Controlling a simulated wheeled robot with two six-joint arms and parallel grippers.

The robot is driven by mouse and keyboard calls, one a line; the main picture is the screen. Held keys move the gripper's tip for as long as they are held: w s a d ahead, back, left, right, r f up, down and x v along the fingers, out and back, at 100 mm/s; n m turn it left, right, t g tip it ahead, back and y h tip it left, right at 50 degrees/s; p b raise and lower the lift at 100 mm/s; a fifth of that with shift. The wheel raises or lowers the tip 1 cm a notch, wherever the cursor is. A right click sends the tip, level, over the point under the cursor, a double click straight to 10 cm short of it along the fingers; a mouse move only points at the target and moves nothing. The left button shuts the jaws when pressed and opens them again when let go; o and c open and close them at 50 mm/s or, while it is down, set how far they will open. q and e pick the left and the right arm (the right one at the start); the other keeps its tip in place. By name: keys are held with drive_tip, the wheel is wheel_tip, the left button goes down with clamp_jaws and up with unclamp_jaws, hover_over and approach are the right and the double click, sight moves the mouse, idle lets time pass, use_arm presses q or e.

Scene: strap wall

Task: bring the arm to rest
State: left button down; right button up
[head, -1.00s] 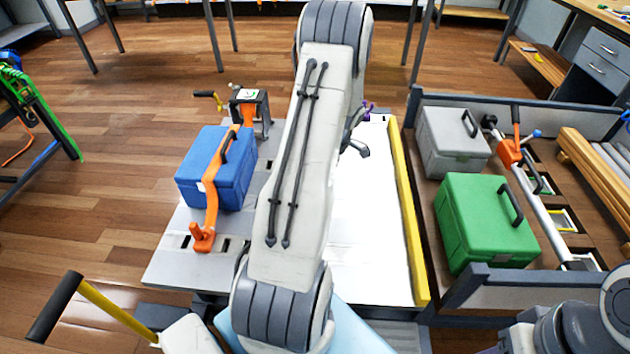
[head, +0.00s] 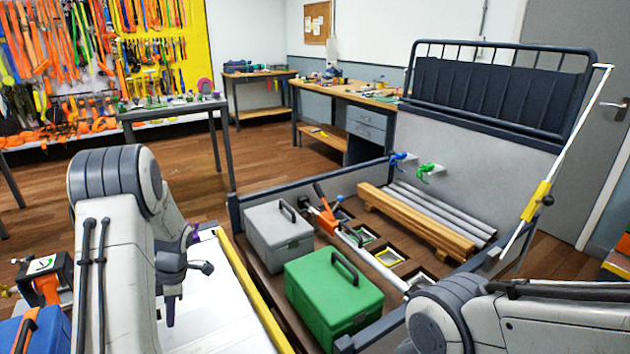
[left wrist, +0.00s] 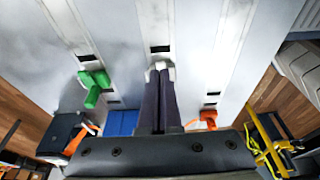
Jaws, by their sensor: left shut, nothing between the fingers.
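My left arm rises at the lower left of the head view. Its gripper (head: 171,312) points down above the white bed surface (head: 225,310), its dark fingers together. In the left wrist view, the gripper (left wrist: 160,72) shows two long dark fingers closed against each other with nothing between them. A pale slotted surface (left wrist: 200,40) lies beyond the fingertips, and I see no clear contact. My right arm shows at the lower right of the head view, but its gripper is out of the picture.
Right of the yellow rail (head: 250,295), a railed bay holds a grey box (head: 278,237), a green box (head: 330,300) and wooden beams (head: 415,222). Open floor lies behind.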

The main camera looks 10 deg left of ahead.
use_arm(q)
drive_tip(key=s+d+r+m+t, duration=0.1)
drive_tip(key=d+r+m, duration=0.4)
drive_tip(key=d, duration=0.5)
drive_tip(key=s+d+r+m+h, duration=0.1)
drive_tip(key=d+r+m, duration=0.3)
drive_tip(key=d+m, duration=0.4)
drive_tip(key=s+d+r+m+t, duration=0.1)
drive_tip(key=d+r+m, duration=0.35)
drive_tip(key=d, duration=0.65)
drive_tip(key=s+d+r+m+h, duration=0.1)
drive_tip(key=s+d+m, duration=0.4)
drive_tip(key=s+m, duration=0.35)
drive_tip(key=s+d+r+m+h, duration=0.1)
drive_tip(key=s+d+r+m, duration=0.1)
drive_tip(key=s+d+m, duration=0.6)
wheel_tip(320, 180, up, 14)
drive_tip(key=s+a+p, duration=0.1)
drive_tip(key=a+p, duration=0.1)
drive_tip(key=p, duration=1.2)
drive_tip(key=shift+r, duration=0.2)
drive_tip(key=shift+a, duration=0.1)
